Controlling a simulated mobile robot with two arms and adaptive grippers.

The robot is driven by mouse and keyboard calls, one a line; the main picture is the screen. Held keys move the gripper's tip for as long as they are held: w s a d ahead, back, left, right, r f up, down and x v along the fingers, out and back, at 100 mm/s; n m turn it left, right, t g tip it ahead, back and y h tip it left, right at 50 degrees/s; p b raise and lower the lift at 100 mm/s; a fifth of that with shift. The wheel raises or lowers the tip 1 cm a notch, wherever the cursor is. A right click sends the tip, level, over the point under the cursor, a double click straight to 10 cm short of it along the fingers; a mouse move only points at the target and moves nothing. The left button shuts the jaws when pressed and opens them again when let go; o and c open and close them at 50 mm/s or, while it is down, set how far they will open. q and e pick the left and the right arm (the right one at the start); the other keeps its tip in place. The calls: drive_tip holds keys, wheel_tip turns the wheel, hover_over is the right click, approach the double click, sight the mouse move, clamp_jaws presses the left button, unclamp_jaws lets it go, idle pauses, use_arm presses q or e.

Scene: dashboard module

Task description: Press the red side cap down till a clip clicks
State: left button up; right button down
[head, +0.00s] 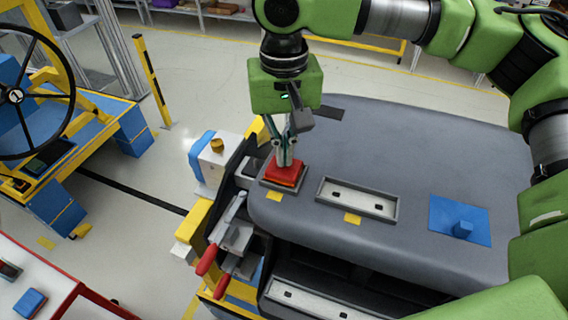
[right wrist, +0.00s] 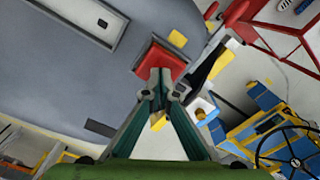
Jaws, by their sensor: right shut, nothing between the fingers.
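The red side cap (head: 284,175) sits in a dark square frame near the left end of the grey dashboard (head: 400,140). It also shows in the right wrist view (right wrist: 160,56). My right gripper (head: 284,162) points down with its fingers together and empty. Its fingertips are at the top of the cap and look to be touching it, partly hiding it. In the right wrist view the fingertips (right wrist: 160,80) overlap the cap's near edge. I cannot tell whether a clip is engaged. My left gripper is not in view.
A long empty grey recess (head: 357,200) and a blue plate with a knob (head: 460,220) lie right of the cap. Toggle clamps with red handles (head: 207,260) stand at the front left. A red-edged table (head: 60,280) with a blue block (head: 30,303) is at lower left.

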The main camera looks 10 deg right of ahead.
drive_tip(key=shift+s+f, duration=0.15)
drive_tip(key=shift+f, duration=0.7)
idle(0.7)
drive_tip(key=shift+f+p, duration=0.15)
drive_tip(key=shift+p, duration=0.75)
idle(1.6)
idle(0.4)
wheel_tip(320, 180, up, 6)
drive_tip(key=p, duration=0.6)
drive_tip(key=shift+f, duration=0.2)
drive_tip(key=shift+r, duration=1.3)
